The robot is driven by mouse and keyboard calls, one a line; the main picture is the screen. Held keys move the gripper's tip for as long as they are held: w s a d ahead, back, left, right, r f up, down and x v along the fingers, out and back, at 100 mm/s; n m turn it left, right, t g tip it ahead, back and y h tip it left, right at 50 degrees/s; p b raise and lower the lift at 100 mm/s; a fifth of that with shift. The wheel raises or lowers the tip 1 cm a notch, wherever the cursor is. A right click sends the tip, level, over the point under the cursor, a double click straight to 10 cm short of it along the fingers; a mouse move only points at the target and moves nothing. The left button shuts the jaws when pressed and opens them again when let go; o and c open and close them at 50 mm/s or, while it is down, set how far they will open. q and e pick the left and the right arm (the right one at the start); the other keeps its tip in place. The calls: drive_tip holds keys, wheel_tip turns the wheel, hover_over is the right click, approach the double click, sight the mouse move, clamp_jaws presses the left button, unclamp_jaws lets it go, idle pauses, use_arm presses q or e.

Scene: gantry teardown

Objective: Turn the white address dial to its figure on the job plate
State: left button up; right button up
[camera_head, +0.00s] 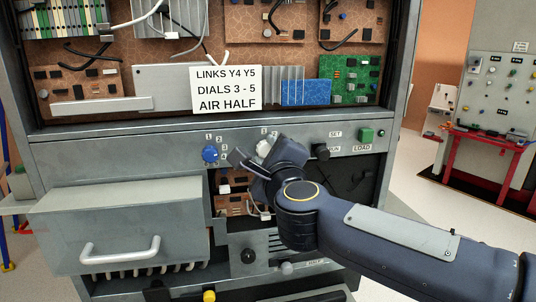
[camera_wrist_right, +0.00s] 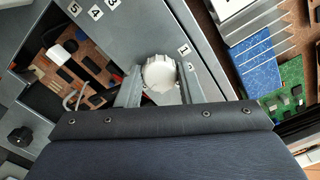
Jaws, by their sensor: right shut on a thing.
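The white address dial (camera_head: 264,147) is on the grey panel strip, partly hidden by my right gripper (camera_head: 256,157). In the right wrist view the round, ridged white dial (camera_wrist_right: 158,73) sits between my right gripper's two fingers, which are shut on it. Figures 1 to 5 are printed on the panel around it; its pointer cannot be made out. The white job plate (camera_head: 226,89) above reads "LINKS Y4 Y5, DIALS 3 - 5, AIR HALF". My left gripper is not in view.
A blue dial (camera_head: 210,154) is left of the white one. A black knob (camera_head: 320,152) and green LOAD button (camera_head: 366,135) are to the right. An open bay with brown boards lies below. A grey drawer (camera_head: 125,225) with a handle sticks out at lower left.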

drive_tip(key=shift+a, duration=0.1)
drive_tip(key=o, duration=1)
drive_tip(key=shift+c, duration=0.2)
drive_tip(key=v, duration=0.8)
drive_tip(key=shift+w, duration=0.1)
